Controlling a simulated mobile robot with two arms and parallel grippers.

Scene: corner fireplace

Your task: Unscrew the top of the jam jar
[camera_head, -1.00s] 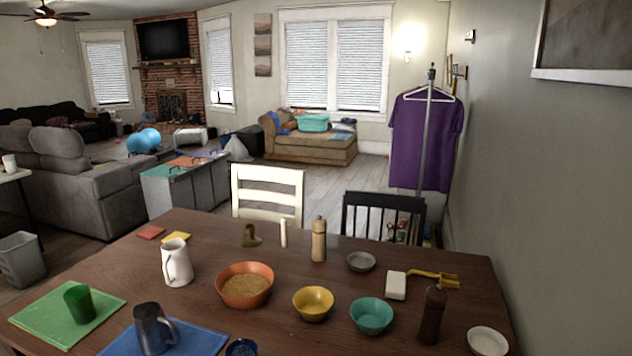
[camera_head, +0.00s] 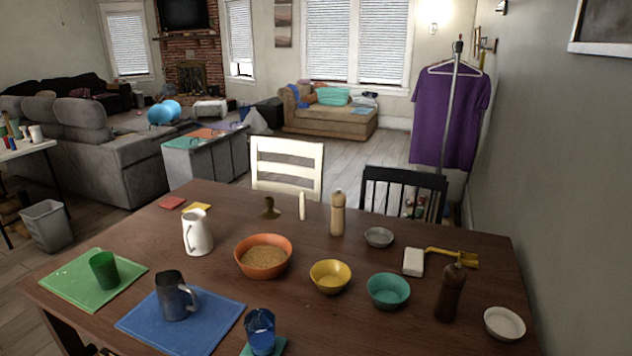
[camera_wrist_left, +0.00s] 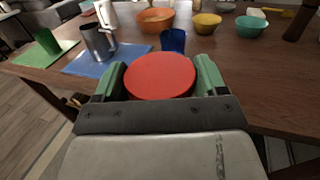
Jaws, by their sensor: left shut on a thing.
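My left gripper (camera_wrist_left: 160,80) shows in the left wrist view, with a green finger on each side of a round red lid (camera_wrist_left: 160,75). It is shut on this lid, which I see from its flat top. Whatever is beneath the lid, including any jar body, is hidden, so I cannot tell whether the lid sits on a jar. The gripper is near the front edge of the wooden table (camera_head: 330,320). No jam jar and neither gripper shows in the head view. My right gripper is in neither view.
A blue cup (camera_wrist_left: 173,41) stands just beyond the lid. A metal mug (camera_head: 172,296) on a blue mat (camera_head: 215,325) and a green cup (camera_head: 103,270) are to the left. Several bowls and a dark brown mill (camera_head: 451,293) stand farther right.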

